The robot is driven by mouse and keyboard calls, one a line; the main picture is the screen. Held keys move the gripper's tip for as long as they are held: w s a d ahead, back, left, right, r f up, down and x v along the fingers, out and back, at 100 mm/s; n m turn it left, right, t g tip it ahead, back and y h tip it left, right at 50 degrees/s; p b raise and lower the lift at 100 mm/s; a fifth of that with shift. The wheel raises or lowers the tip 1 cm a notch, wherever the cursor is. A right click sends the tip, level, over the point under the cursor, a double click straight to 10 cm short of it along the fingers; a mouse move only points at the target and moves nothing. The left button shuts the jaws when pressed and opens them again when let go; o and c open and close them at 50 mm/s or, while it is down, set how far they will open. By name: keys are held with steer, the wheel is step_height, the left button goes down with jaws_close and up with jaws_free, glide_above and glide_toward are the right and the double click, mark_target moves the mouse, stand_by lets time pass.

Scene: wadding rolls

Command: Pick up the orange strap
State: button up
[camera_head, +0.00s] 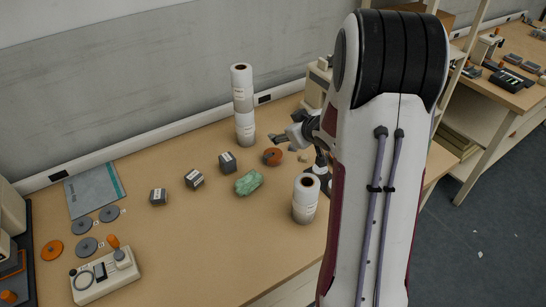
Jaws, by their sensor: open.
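A round orange-brown coil (272,157), which looks like the orange strap, lies flat on the wooden table (200,235), right of the middle. My gripper (287,142) is open, just above and to the right of the coil in the picture. I see nothing between its fingers. The gap between gripper and coil is small in the picture, but I cannot tell their true distance. My arm covers the right part of the table. A flat orange disc (52,250) lies at the far left, well away from my gripper.
Tall white rolls (243,105) stand stacked behind the coil. Another white roll (305,199) stands in front, near my arm. A green crumpled lump (248,182) and small dark blocks (228,162) lie to the left. A device with a knob (105,277) sits front left. The front middle is clear.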

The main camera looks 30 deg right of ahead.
mark_target(275, 155)
steer(key=f+y, duration=0.1)
steer(key=f, duration=0.2)
steer(key=f+t+y, duration=0.1)
steer(key=f, duration=0.3)
steer(key=d+f+y, duration=0.1)
steer(key=f, duration=0.3)
steer(key=shift+s+y, duration=0.15)
steer(key=shift+y, duration=0.25)
steer(key=shift+s+a+f+t+y, duration=0.1)
steer(key=shift+a+f+t+y, duration=0.25)
steer(key=shift+f, duration=0.5)
steer(key=shift+a, duration=0.1)
steer(key=shift+x, duration=1.3)
steer(key=shift+r+x, duration=0.1)
steer(key=shift+x, duration=1.2)
steer(key=shift+r+x, duration=0.15)
steer(key=shift+x, duration=1.15)
steer(key=c, duration=1.2)
